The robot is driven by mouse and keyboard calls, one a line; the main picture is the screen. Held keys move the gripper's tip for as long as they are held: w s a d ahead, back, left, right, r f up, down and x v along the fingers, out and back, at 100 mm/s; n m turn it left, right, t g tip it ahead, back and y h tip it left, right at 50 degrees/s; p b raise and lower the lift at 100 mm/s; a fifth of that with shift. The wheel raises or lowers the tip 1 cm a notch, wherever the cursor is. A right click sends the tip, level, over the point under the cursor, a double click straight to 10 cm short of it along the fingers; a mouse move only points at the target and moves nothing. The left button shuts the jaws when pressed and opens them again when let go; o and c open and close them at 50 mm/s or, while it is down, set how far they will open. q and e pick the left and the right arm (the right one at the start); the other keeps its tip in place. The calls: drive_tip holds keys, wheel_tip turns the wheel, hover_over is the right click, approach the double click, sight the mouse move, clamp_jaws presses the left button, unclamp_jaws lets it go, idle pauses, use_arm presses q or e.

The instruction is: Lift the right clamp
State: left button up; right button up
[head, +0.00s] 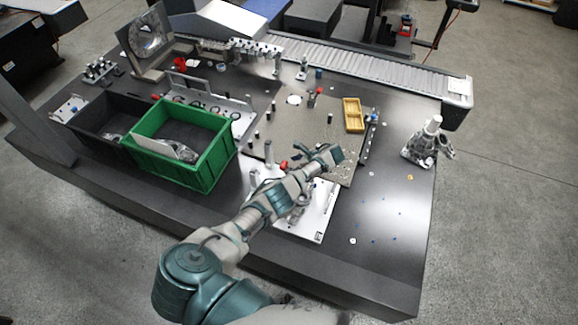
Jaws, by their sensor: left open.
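Small clamps with red tips stand on the tan fixture plate (285,122). One red-tipped clamp (318,92) is near the plate's back. Another red part (283,166) shows at the plate's front edge, beside my left forearm. I cannot tell for sure which is the right clamp. My left gripper (332,154) is over the front right part of the plate, in front of the rear red-tipped clamp and apart from it. It is open, and I see nothing held in it. My arm hides part of the plate's front edge and the white plate (318,222) below. My right gripper is out of view.
A green bin (205,170) and a black bin (85,118) stand at the left. A yellow tray (352,114) sits on the plate's right side. A silver cast part (425,142) stands at the right. A roller conveyor (370,68) runs behind. The table's front right is mostly clear.

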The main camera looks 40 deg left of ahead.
use_arm(q)
drive_tip(key=v, duration=0.9)
drive_tip(key=shift+w+d+r, duration=0.2)
drive_tip(key=shift+w+d, duration=0.05)
drive_tip(key=shift+f, duration=0.1)
